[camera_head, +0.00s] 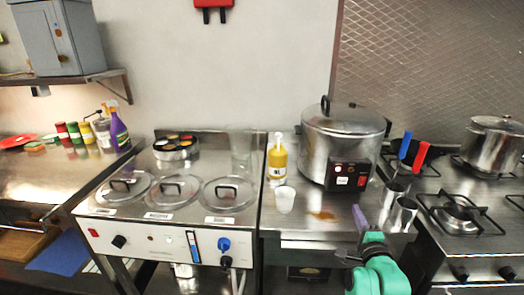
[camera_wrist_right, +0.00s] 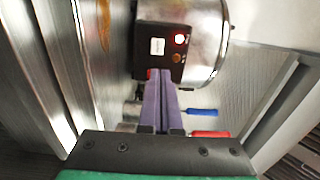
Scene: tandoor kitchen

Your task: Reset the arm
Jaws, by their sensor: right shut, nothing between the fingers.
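My right gripper (camera_head: 360,217), with purple fingers and a green arm, is at the lower right of the head view, over the front of the steel counter. Its fingers are together with nothing between them. They also show in the right wrist view (camera_wrist_right: 161,85), pointing toward the large steel cooker's control panel. In the head view the gripper is left of two steel cups (camera_head: 402,214) and below the cooker (camera_head: 343,140). I cannot tell whether it touches anything. My left gripper is not in view.
A white cup (camera_head: 285,199) and a yellow bottle (camera_head: 277,161) stand left of the cooker. A brown spill (camera_head: 323,215) lies on the counter. Blue (camera_head: 405,145) and red (camera_head: 420,158) handles stick up at right, near the gas burners (camera_head: 455,214). A lidded warmer (camera_head: 165,192) stands left.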

